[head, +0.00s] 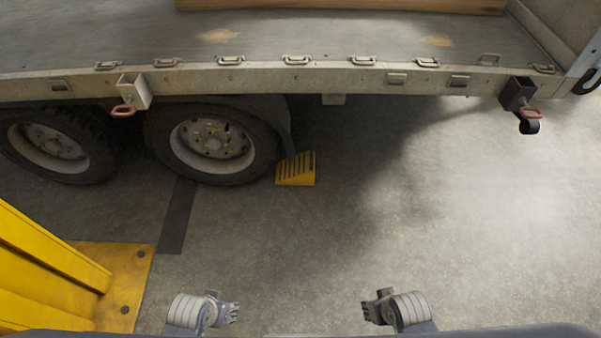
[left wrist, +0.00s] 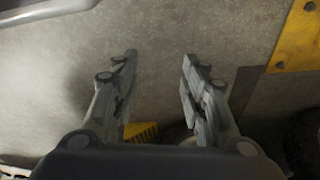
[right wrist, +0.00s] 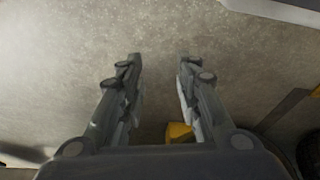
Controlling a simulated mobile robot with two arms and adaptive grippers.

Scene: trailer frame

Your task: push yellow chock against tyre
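The yellow chock (head: 296,169) stands on the floor just right of the nearer tyre (head: 262,153) under the trailer. Its left edge is close to the tyre; I cannot tell whether they touch. The chock shows partly in the left wrist view (left wrist: 141,132) and in the right wrist view (right wrist: 179,132), behind the fingers. My left gripper (head: 236,312) is low in the head view, well short of the chock, open and empty (left wrist: 158,58). My right gripper (head: 366,308) is level with it to the right, also open and empty (right wrist: 158,60).
The trailer bed (head: 300,77) with its side rail overhangs the wheels. A second tyre (head: 85,140) stands to the left. A yellow post with a bolted base plate (head: 135,270) is at the lower left. The floor (head: 330,240) between my grippers and the chock is clear.

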